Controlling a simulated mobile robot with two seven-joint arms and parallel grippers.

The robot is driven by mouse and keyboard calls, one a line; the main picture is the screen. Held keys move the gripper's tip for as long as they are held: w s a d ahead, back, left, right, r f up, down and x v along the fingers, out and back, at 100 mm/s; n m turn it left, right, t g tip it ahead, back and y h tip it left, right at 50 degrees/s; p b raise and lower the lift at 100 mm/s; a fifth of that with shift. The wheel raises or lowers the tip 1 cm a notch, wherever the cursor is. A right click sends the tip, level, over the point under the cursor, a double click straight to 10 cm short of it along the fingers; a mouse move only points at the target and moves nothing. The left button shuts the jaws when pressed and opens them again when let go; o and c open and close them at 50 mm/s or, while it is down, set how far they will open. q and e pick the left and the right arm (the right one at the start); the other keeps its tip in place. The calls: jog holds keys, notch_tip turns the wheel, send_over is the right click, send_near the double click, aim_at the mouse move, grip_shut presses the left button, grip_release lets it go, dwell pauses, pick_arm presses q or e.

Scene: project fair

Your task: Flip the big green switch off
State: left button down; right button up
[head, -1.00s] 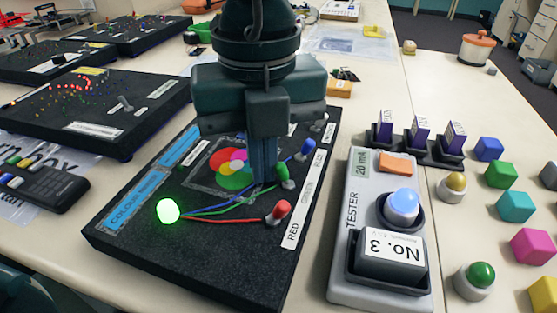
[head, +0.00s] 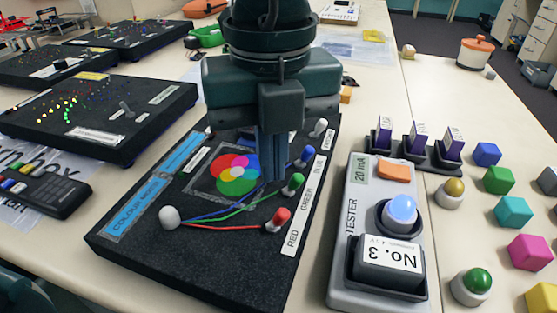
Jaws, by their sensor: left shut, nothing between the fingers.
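The black colour mixing board (head: 140,255) lies on the table in front of me. On its right side the green switch (head: 294,184) stands between the blue switch (head: 304,156) and the red switch (head: 279,219). The green lever leans to the right, towards its label. The round lamp (head: 170,217) at the board's left is white and unlit. My left gripper (head: 272,178) points down over the board, shut and empty, with its fingertips just left of the green switch. I cannot tell whether they touch it. My right gripper is out of view.
A grey tester (head: 340,285) with a No. 3 block (head: 389,255) stands right of the board. Coloured cubes and round buttons lie further right. Another black board (head: 130,80) stands behind on the left. A white switch (head: 320,127) sits beyond the blue one.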

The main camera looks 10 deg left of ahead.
aim_at(269, 188)
pick_arm(q)
jog(key=shift+a+r+p, duration=0.15)
jog(key=shift+r+p, duration=0.55)
jog(key=shift+r, duration=0.65)
jog(key=shift+a+r+p, duration=0.1)
jog(key=shift+r+p, duration=0.55)
jog(key=shift+r, duration=0.7)
